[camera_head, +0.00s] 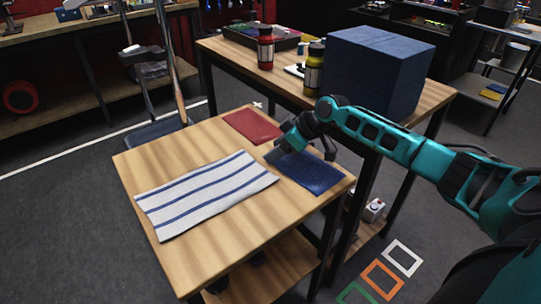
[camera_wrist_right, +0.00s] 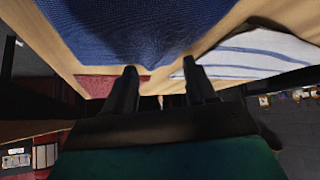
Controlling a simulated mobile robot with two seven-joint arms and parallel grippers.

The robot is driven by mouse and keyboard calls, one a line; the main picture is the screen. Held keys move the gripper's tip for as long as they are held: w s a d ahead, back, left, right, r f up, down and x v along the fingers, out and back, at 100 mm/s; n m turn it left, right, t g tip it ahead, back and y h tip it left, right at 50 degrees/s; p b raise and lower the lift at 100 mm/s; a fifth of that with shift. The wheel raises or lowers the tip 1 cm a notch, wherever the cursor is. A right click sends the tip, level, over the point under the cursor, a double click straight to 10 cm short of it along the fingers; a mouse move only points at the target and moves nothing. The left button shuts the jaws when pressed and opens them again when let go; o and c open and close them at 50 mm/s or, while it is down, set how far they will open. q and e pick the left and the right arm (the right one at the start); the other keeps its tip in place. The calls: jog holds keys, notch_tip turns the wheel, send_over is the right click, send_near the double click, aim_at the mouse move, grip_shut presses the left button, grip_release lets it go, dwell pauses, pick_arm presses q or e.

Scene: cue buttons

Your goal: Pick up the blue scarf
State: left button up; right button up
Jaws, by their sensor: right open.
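The blue scarf (camera_head: 316,174) is a flat, dark blue folded cloth at the right corner of the near wooden table. It also fills the upper part of the right wrist view (camera_wrist_right: 135,28). My right gripper (camera_head: 304,146) is at the scarf's far edge, and its hand hides part of that edge. In the right wrist view its two fingers (camera_wrist_right: 160,75) stand apart with nothing seen between them. I cannot tell whether they touch the cloth. My left gripper is not in view.
A red cloth (camera_head: 252,126) and a white towel with blue stripes (camera_head: 205,193) lie on the near table (camera_head: 235,235). Behind stands another table with a large blue box (camera_head: 375,68), a red bottle (camera_head: 265,50) and a yellow-and-black bottle (camera_head: 314,70).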

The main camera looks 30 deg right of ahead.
jog(key=shift+s+f, duration=0.1)
jog(key=shift+f, duration=0.1)
jog(key=c, duration=0.8)
jog(key=shift+c, duration=0.7)
jog(key=shift+r, duration=0.2)
grip_shut()
notch_tip(320, 180, up, 12)
jog(key=p, duration=0.8)
notch_tip(320, 180, up, 36)
